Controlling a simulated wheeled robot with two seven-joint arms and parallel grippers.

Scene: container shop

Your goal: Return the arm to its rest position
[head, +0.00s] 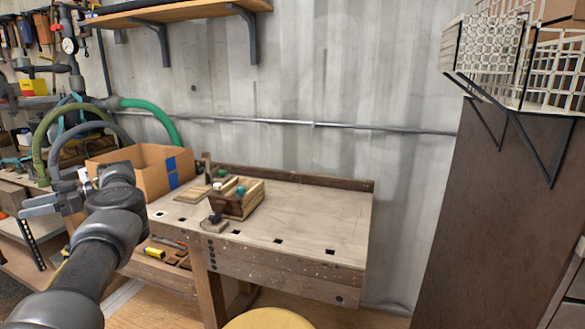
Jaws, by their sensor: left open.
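My left arm (103,232) comes in from the lower left and reaches up and forward. My left gripper (48,196) is at the left, in front of the cardboard box's left side in the picture. It is open, with nothing seen between its fingers. My right gripper is out of view.
A wooden workbench (310,217) stands ahead, its right part clear. On it are a cardboard box (150,172) and a wooden crate (238,205) with small items. A yellow round seat (268,319) is in front. A tall brown cabinet (490,220) stands right, a shelf (190,11) above.

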